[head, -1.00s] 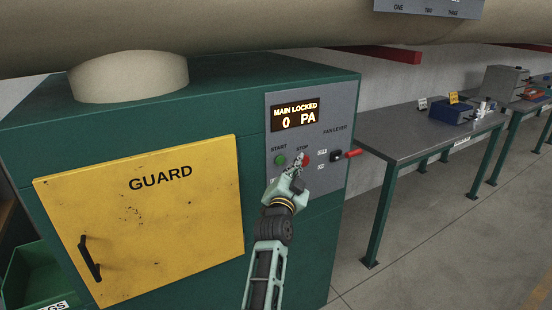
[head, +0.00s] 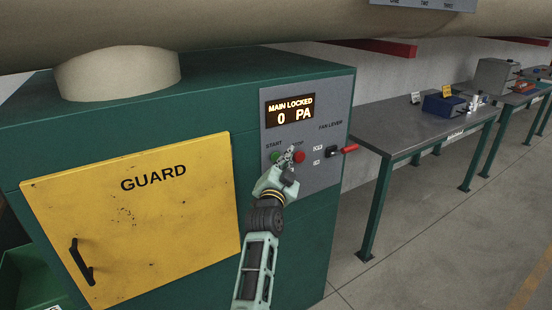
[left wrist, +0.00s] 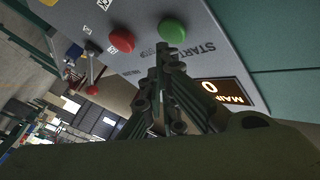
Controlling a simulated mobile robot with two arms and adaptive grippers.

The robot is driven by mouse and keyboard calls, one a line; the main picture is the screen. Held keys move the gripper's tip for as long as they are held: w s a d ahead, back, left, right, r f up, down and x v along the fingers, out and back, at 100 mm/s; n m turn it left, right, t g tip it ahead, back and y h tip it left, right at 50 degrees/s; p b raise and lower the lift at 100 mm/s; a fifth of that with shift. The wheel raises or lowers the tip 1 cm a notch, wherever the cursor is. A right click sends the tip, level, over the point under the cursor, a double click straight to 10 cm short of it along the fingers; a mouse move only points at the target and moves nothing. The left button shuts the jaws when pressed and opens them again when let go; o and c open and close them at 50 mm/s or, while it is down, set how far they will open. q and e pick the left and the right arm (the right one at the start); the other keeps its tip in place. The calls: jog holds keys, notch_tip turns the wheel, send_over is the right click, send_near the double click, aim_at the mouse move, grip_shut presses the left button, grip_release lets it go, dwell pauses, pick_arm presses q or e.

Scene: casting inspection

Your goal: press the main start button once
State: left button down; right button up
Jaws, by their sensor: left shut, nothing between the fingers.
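The green start button (head: 275,157) is on the grey control panel, under the word START, and the red stop button (head: 299,157) is to its right. My left gripper (head: 288,153) is shut and empty, with its tips in front of the panel between the two buttons. In the left wrist view, the start button (left wrist: 172,31) shows just beyond the fingertips (left wrist: 162,52), with the stop button (left wrist: 121,40) to its left. I see no clear contact with either button. My right gripper is not in view.
The panel display (head: 290,110) reads MAIN LOCKED, 0 PA. A fan lever with a red handle (head: 349,149) sticks out right of the buttons. The yellow guard door (head: 135,220) is closed on the green machine. A grey table (head: 410,130) stands to the right.

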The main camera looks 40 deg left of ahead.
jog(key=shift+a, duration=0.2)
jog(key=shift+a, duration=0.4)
pick_arm(q)
jog(key=shift+a, duration=0.1)
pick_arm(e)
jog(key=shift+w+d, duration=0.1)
pick_arm(q)
jog(key=shift+w+a, duration=0.15)
jog(key=shift+a, duration=0.15)
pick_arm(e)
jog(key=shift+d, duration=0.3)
